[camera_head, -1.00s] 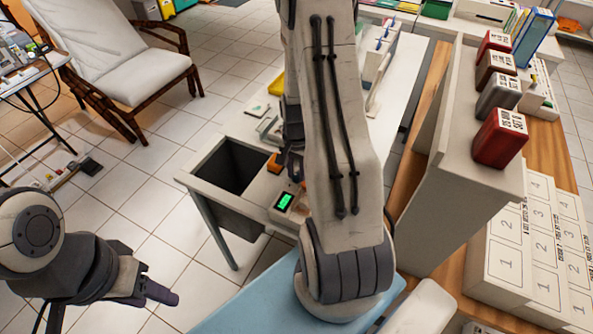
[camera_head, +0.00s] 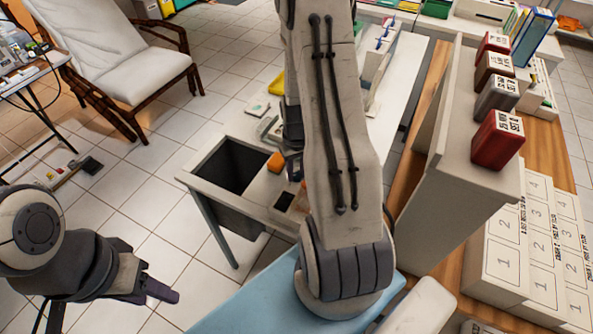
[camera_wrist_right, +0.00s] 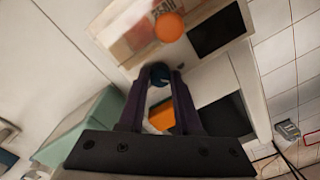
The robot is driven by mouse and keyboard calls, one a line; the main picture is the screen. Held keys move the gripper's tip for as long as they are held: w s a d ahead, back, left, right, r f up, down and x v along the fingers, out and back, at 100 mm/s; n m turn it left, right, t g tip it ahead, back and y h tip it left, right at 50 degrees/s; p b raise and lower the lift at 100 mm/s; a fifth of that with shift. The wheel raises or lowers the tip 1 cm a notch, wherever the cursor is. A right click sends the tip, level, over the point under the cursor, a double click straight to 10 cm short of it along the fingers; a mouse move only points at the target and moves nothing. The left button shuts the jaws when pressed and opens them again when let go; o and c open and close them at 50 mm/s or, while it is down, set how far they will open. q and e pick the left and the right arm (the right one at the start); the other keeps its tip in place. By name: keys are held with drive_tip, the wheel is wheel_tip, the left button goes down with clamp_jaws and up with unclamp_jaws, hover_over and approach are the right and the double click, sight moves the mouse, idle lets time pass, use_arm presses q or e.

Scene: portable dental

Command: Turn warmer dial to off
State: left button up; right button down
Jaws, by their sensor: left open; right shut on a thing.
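The warmer, a pale box with a small dark screen (camera_head: 285,201), sits on the white table in the head view, partly hidden by my right arm. In the right wrist view my right gripper (camera_wrist_right: 160,75) has its fingertips closed around a small dark blue round knob (camera_wrist_right: 160,72), which seems to be the dial. The dial's pointer direction cannot be made out. In the head view my right gripper (camera_head: 293,165) is mostly hidden behind my arm, beside the warmer. My left gripper (camera_head: 160,290) is open and empty over the floor at lower left.
An open dark bin (camera_head: 235,165) is set into the near end of the white table (camera_head: 403,75). A small orange object (camera_head: 275,162) lies beside it. A beige shelf unit (camera_head: 455,190) with red, brown and grey boxes stands close on the right. A blue surface (camera_head: 240,300) lies in front.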

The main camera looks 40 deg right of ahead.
sight(296, 175)
drive_tip(key=shift+n, duration=1.6)
drive_tip(key=c, duration=0.6)
unclamp_jaws()
wheel_tip(296, 175, up, 11)
drive_tip(key=shift+f+b, duration=0.2)
drive_tip(key=shift+b, duration=0.1)
